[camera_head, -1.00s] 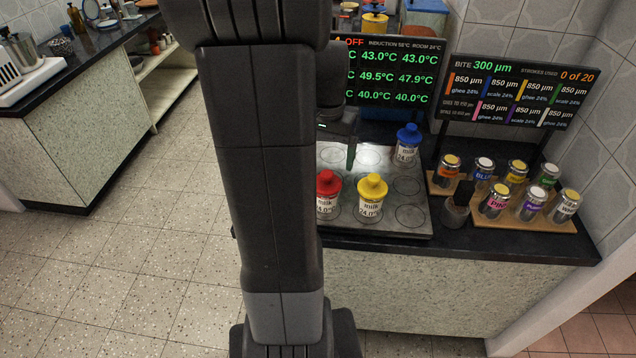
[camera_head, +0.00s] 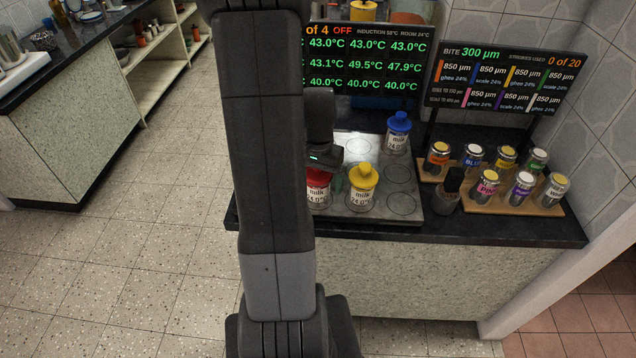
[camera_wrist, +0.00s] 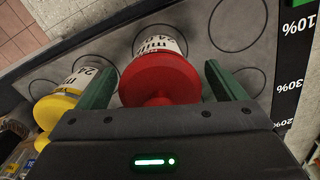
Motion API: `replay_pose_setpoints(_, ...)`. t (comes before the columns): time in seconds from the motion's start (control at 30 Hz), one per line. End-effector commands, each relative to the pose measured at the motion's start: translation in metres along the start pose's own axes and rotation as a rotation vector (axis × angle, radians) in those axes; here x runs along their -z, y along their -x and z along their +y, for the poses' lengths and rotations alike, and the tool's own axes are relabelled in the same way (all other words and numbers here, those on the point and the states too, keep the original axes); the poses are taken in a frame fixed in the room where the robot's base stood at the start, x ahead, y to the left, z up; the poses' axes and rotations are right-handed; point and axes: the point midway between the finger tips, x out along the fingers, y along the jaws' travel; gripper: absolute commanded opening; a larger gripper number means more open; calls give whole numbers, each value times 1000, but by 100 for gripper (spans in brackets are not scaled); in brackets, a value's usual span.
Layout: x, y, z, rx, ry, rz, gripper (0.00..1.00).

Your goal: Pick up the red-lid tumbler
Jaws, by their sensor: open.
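The red-lid tumbler (camera_head: 317,198) stands upright on the grey plate with marked circles (camera_head: 403,203), with a white label reading milk. My gripper (camera_wrist: 158,65) is open just over it, hiding part of the lid in the head view. In the wrist view, the red lid (camera_wrist: 160,80) lies between my two green fingers, one on each side. A narrow gap shows by the right finger; contact at the left finger cannot be told.
A yellow-lid tumbler (camera_head: 362,189) stands close to the right of the red one in the head view. A blue-lid tumbler (camera_head: 398,132) stands farther back. A wooden rack (camera_head: 546,207) holds several steel shakers. Display panels (camera_head: 508,83) stand behind.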

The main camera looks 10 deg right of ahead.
Motion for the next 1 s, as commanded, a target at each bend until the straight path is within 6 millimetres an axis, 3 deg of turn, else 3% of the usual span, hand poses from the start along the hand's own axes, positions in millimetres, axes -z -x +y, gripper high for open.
replay_pose_setpoints(0.17,0,0,0,0,0,0,90)
replay_pose_setpoints(0.47,0,0,0,0,0,0,33)
replay_pose_setpoints(0.77,1,4,0,1,0,2,32)
replay_pose_setpoints(1.0,2,40,-1,3,0,7,32)
